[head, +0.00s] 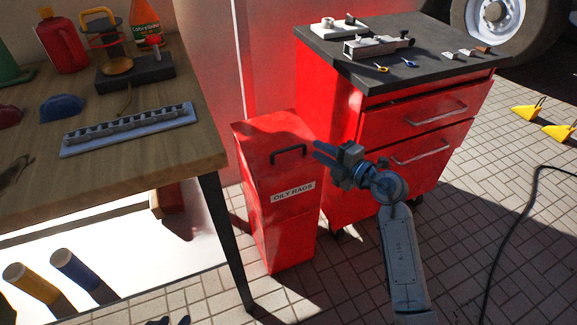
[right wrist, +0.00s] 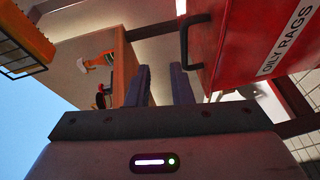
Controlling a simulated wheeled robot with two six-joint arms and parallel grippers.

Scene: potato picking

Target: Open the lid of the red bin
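The red bin (head: 290,225) with an "OILY RAGS" label stands on the floor between the table and the tool cabinet. Its sloped lid (head: 262,140) looks shut and carries a dark bar handle (head: 289,153). My right gripper (head: 318,151) is open and empty, just right of the handle. In the right wrist view, its two fingers (right wrist: 160,68) stand apart, and the handle (right wrist: 186,45) is ahead and to the right, not between them. The bin (right wrist: 245,40) fills the upper right there. My left gripper (head: 171,320) shows only as two separated tips at the bottom edge.
A wooden table (head: 190,150) with a leg close to the bin is on the left. The red tool cabinet (head: 390,180) with a dark top is close on the right. A black cable (head: 497,250) lies on the tiled floor.

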